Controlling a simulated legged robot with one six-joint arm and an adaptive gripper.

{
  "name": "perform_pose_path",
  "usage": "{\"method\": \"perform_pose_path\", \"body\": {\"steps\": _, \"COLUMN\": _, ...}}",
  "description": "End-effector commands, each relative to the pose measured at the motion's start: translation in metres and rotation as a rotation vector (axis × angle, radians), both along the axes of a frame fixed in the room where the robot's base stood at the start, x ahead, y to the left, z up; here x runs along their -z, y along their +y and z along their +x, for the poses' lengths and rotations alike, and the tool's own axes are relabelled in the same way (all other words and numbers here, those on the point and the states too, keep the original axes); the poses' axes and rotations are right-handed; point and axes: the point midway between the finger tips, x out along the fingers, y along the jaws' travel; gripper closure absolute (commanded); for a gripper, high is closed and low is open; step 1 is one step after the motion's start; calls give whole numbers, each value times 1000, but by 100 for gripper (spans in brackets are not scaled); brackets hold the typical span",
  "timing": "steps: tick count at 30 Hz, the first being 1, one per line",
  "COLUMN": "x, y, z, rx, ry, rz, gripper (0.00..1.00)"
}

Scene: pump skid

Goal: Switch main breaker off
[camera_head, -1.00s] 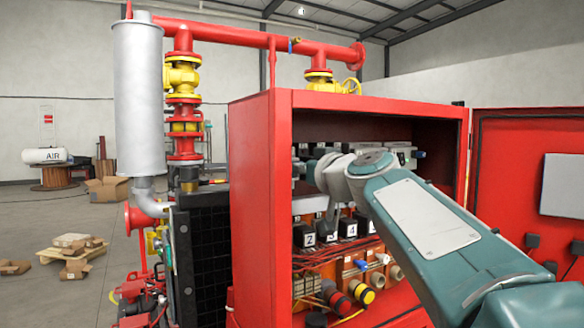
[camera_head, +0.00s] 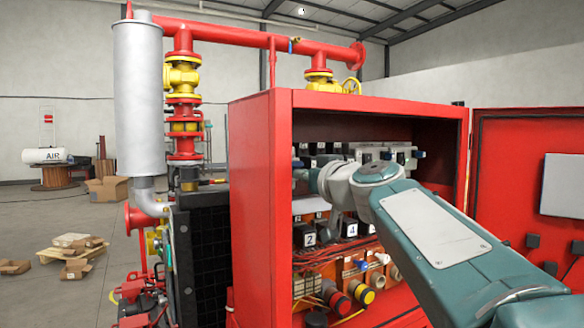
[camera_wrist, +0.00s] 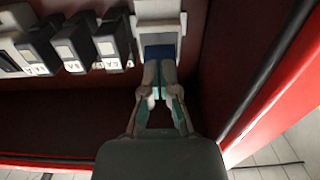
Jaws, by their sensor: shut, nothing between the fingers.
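In the wrist view, a pale switch housing with a blue part (camera_wrist: 160,51) sits at the end of a row of dark labelled blocks. My gripper (camera_wrist: 161,92) has its two fingers together, empty, with their tips right at the blue part. I cannot tell whether they touch it. No label naming a main breaker is readable. In the head view, my arm reaches into the open red cabinet (camera_head: 262,200) toward its left side, and the fingertips are hard to make out there. A small blue-tipped switch (camera_head: 418,154) shows at the right end of the upper row.
Dark blocks with white labels (camera_wrist: 108,48) stand close beside the switch. The red cabinet edge (camera_wrist: 265,95) runs close along the right in the wrist view. The open door (camera_head: 520,200) stands right.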

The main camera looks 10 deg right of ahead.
Motion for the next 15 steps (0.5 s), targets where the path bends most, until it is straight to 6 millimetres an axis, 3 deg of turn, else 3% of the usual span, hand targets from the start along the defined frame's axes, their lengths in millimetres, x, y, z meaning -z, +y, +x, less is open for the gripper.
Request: {"method": "perform_pose_path", "body": {"steps": 15, "x": -3, "y": -12, "z": -34, "rx": 2, "ry": 0, "rz": 0, "gripper": 100}}
